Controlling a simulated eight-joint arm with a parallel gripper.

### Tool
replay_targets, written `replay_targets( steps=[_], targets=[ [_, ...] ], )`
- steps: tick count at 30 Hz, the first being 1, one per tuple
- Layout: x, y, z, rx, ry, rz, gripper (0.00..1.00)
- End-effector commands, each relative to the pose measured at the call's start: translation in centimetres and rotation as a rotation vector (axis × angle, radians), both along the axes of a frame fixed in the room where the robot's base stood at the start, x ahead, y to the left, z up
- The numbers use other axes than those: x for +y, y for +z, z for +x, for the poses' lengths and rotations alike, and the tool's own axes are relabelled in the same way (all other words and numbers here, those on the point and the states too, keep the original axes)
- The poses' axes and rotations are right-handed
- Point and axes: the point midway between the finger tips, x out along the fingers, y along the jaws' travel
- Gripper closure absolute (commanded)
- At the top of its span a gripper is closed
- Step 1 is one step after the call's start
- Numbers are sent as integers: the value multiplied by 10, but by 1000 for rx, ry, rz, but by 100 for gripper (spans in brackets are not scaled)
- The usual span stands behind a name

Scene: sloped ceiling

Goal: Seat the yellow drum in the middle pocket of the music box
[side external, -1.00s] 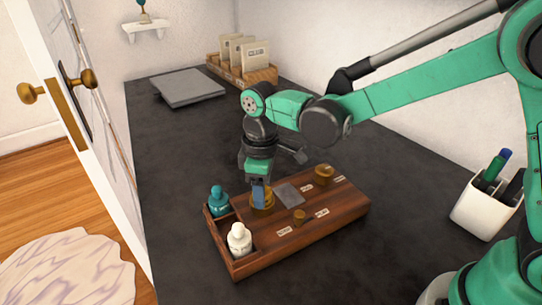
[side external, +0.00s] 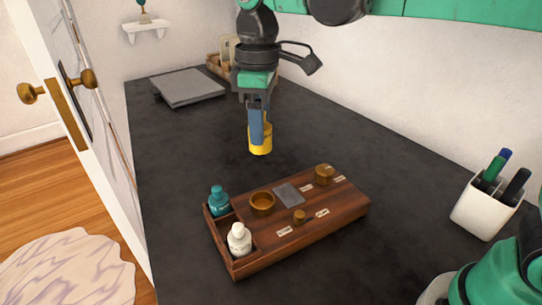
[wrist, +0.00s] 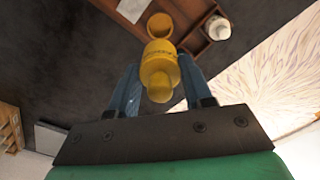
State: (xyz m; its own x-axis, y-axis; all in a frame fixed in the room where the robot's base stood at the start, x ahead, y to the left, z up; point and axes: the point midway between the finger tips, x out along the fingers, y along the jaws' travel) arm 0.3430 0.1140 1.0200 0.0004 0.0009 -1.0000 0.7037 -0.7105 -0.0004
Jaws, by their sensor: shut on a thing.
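The yellow drum (side external: 260,142) is held in my gripper (side external: 258,130), its blue fingers shut on the drum's sides. The drum hangs upright, clear above the dark table behind the music box. In the wrist view the drum (wrist: 159,62) sits between the fingers, its rounded knob toward the camera. The music box (side external: 325,222) is a brown wooden case with a round brass pocket (side external: 262,203) toward the left, which looks empty. A small brass pocket (side external: 299,216) is at the front and another brass pocket (side external: 324,174) at the back right. Their insides are unclear.
A teal bottle (side external: 218,202) and a white bottle (side external: 239,240) stand in the box's left tray. A grey plate (side external: 289,194) lies on its top. A white pen cup (side external: 486,205) stands right. A grey slab (side external: 188,88) lies at back left.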

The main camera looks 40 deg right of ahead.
Motion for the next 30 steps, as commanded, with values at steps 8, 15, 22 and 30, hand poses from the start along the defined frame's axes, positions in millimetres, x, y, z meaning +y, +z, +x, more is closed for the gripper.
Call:
replay_targets(
  steps=[8,15,22,30],
  targets=[
    [0,52,0,1,0,-1,100],
    [22,68,-2,0,-20,0,100],
    [72,69,-13,-1,-95,1,100],
    [75,23,-14,-2,-107,2,100]
  ],
)
